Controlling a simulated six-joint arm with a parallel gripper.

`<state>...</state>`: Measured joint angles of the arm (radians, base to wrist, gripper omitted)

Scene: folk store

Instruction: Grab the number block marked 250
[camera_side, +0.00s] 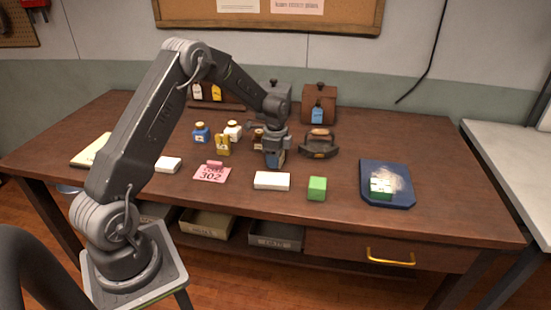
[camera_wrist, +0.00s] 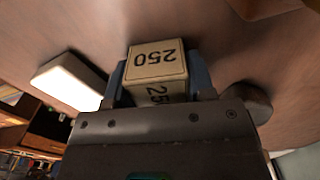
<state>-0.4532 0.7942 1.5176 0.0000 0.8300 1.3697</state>
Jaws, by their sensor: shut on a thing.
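The number block (camera_wrist: 158,62) is cream with dark edges and shows 250 on two faces in the wrist view. My gripper (camera_wrist: 160,78) has a blue finger against each side of it and is shut on it. In the side view my gripper (camera_side: 275,158) points down at the middle of the brown table, behind a white block. There its fingers mostly hide the number block, and I cannot tell whether the block touches the table.
The white block (camera_side: 272,181) lies just in front of my gripper; a dark iron-like object (camera_side: 319,148) stands close on its right. Small bottles (camera_side: 202,132) stand to the left. A green cube (camera_side: 317,188) and a blue tray (camera_side: 387,202) are at front right.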

